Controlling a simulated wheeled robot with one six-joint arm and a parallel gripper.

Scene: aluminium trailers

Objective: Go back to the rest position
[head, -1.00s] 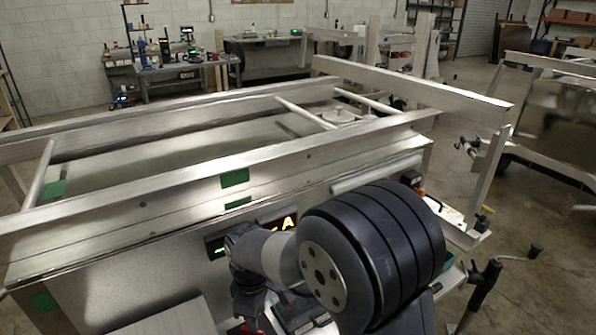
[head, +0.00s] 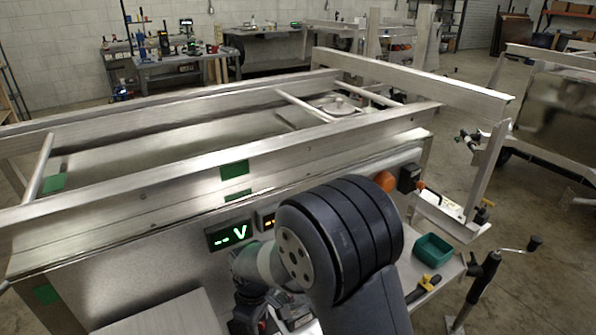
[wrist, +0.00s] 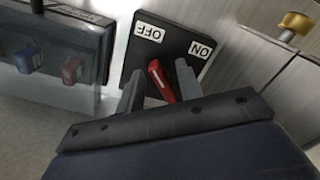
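My gripper (wrist: 160,72) shows in the wrist view with its two grey fingers apart. A red switch lever (wrist: 157,84) stands between the fingers, with a visible gap on each side. The lever sits on a black switch plate (wrist: 180,48) with white OFF and ON labels. Whether a finger touches the lever I cannot tell. In the head view my dark arm covers the lower middle of the picture, in front of the trailer's side panel (head: 130,275), and my fingers are not clearly visible there.
A clear cover (wrist: 60,55) over blue and red levers is left of the plate; a brass knob (wrist: 297,22) is at upper right. The head view shows a green-lit display (head: 231,235), an orange button (head: 385,181), a green bin (head: 433,250) and a crank jack (head: 488,275).

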